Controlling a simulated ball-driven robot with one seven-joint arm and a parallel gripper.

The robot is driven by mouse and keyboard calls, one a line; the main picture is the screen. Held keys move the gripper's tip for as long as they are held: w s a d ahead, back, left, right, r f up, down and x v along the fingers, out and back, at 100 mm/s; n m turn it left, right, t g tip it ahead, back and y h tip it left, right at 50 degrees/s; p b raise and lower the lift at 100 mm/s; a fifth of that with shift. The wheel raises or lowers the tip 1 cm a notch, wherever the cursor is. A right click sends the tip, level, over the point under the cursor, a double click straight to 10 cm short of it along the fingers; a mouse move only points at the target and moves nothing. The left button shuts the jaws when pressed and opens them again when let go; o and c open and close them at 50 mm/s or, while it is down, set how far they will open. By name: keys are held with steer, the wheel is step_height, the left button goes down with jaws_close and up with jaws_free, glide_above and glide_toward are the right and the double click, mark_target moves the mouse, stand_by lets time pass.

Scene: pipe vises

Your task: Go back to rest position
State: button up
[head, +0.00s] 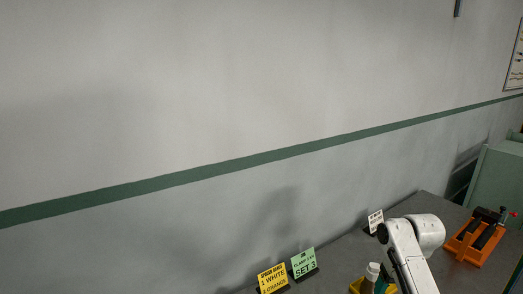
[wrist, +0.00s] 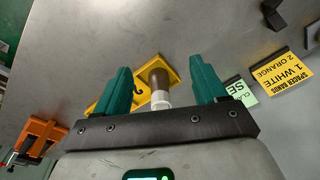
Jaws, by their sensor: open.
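My gripper (wrist: 161,66) is open in the wrist view, its two green fingers spread wide. Between them in that view shows an upright brownish pipe with a white upper end (wrist: 160,97), with clear gaps to both fingers. The pipe stands at a yellow vise (wrist: 170,68), partly hidden by the fingers. In the head view the pipe's white top (head: 373,268) and a bit of the yellow vise (head: 356,286) show at the bottom edge, beside my white arm. The exact height of the fingers over the pipe is hard to tell.
An orange vise (head: 470,246) stands on the grey bench at right; it also shows in the wrist view (wrist: 40,137). A yellow sign (head: 272,279), a green sign (head: 303,263) and a white sign (head: 375,221) stand along the wall. A green cabinet (head: 497,180) is at far right.

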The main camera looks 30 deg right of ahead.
steer(key=s+a+f+n+t, duration=0.1)
steer(key=a+f+n+t, duration=0.15)
steer(key=a, duration=0.95)
steer(key=s+a+f+n+t, duration=0.1)
steer(key=a+f, duration=0.2)
steer(key=a, duration=1)
steer(key=s+a+r+n, duration=0.2)
steer(key=s+a, duration=0.2)
steer(key=s, duration=0.5)
steer(key=s+f+g+b, duration=0.1)
steer(key=s+f, duration=0.1)
steer(key=s, duration=0.1)
steer(key=s+f+g+b, duration=0.1)
steer(key=s+f, duration=0.2)
steer(key=s+d+f+g, duration=0.1)
steer(key=s+f, duration=0.2)
steer(key=shift+s+m+b, duration=0.2)
steer(key=shift+m+b, duration=0.15)
steer(key=shift+b, duration=0.05)
